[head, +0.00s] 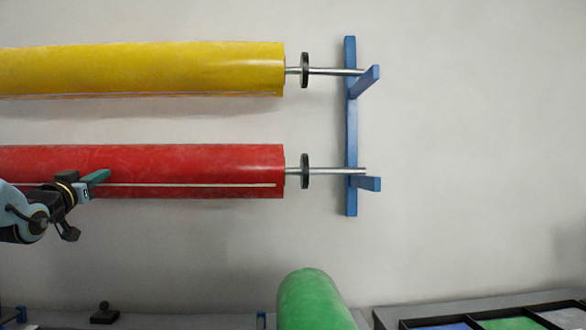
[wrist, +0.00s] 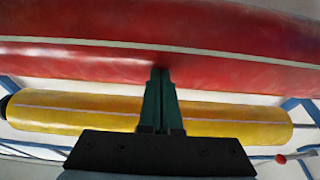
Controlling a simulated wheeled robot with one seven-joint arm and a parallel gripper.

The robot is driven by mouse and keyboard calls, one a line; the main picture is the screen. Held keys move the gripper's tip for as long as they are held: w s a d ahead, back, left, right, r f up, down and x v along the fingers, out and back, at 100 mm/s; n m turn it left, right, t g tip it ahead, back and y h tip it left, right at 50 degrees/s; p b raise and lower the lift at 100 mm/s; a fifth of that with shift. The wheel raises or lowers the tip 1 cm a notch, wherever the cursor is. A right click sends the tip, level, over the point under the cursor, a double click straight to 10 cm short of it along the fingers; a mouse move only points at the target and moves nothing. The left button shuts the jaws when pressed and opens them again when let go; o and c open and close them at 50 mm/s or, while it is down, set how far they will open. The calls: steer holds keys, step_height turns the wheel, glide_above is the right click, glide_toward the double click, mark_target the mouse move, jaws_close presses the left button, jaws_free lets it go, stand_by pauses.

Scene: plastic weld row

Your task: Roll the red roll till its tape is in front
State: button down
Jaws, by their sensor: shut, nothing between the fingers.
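The red roll (head: 200,160) lies horizontally on a metal rod in the head view, running out of the picture at left. Its pale tape (head: 230,185) shows as a straight line along the face towards me, below the middle. My gripper (head: 104,176) is shut and empty in front of the red roll, just above the tape line. In the wrist view the closed fingertips (wrist: 160,72) overlap the red roll (wrist: 80,66), and the tape (wrist: 90,44) runs across it beyond them. I cannot tell whether the tips touch the roll.
A yellow roll (head: 150,68) hangs above, also with a pale line low on it. A blue wall rack (head: 351,120) holds both rods, each with a black disc. A green roll (head: 312,302) stands below, beside a black divided tray (head: 480,316). The wall at right is clear.

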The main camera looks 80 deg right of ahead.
steer(key=shift+s+d+r, duration=0.2)
steer(key=shift+d+r, duration=0.05)
steer(key=shift+r, duration=0.4)
steer(key=shift+d, duration=0.1)
steer(key=shift+f, duration=0.35)
steer(key=shift+d+r, duration=0.1)
steer(key=shift+r, duration=0.45)
steer(key=shift+s+a+f+b, duration=0.15)
steer(key=shift+a+f+b, duration=0.3)
steer(key=shift+a+b, duration=0.3)
steer(key=shift+a+r, duration=0.2)
steer(key=shift+a, duration=0.1)
steer(key=shift+s+a+r+b, duration=0.15)
steer(key=shift+a+b, duration=0.3)
steer(key=shift+a, duration=0.25)
steer(key=shift+s+a+r+b, duration=0.1)
steer(key=shift+a+b, duration=0.35)
steer(key=shift+a, duration=0.3)
steer(key=shift+s+a+r+b, duration=0.15)
steer(key=shift+a+b, duration=0.3)
steer(key=shift+a, duration=0.25)
